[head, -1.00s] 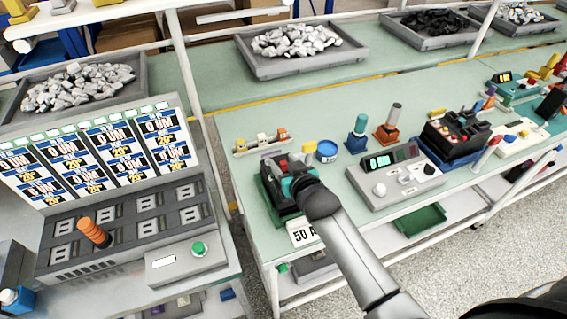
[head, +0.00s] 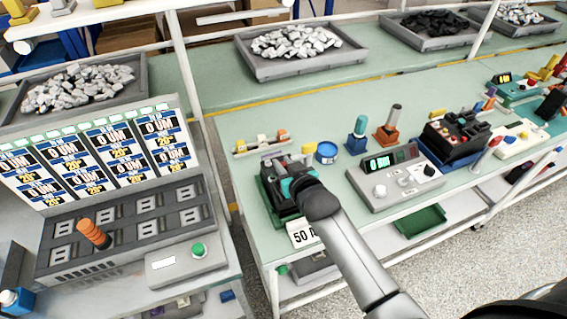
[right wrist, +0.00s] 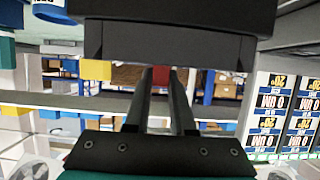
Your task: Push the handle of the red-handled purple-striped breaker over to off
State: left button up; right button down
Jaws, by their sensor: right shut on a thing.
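My right gripper (head: 287,179) reaches down to a dark test fixture (head: 270,196) at the left end of the green bench, by a white "50 A" label (head: 301,234). In the right wrist view its two dark fingers (right wrist: 160,80) are closed around a small red piece (right wrist: 160,74), which looks like the breaker's red handle. A black body (right wrist: 180,40) stands just beyond the fingertips. No purple stripe shows, and the gripper hides most of the breaker in the head view. My left gripper is not in view.
A small rail with coloured pieces (head: 262,145) and a blue tin (head: 326,153) stand close behind the fixture. A grey meter box (head: 398,180) is to the right. At left is a rack with displays (head: 115,225), holding an orange-handled piece (head: 94,233).

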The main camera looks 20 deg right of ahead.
jog(key=shift+s+f+t+b, duration=0.25)
jog(key=shift+f+t+b, duration=0.05)
jog(key=shift+b, duration=0.4)
jog(key=t+b, duration=0.1)
jog(key=s+t+b, duration=0.1)
jog(key=b, duration=0.1)
jog(key=shift+f, duration=0.1)
jog(key=shift+s+t+b, duration=0.25)
jog(key=shift+t+b, duration=0.55)
jog(key=shift+b, duration=0.1)
jog(key=shift+r, duration=0.2)
jog(key=c, duration=0.8)
grip_release()
jog(key=shift+o, duration=0.2)
jog(key=s+p, duration=0.1)
jog(key=s, duration=1.4)
jog(key=shift+d+r, duration=0.15)
jog(key=shift+d, duration=0.15)
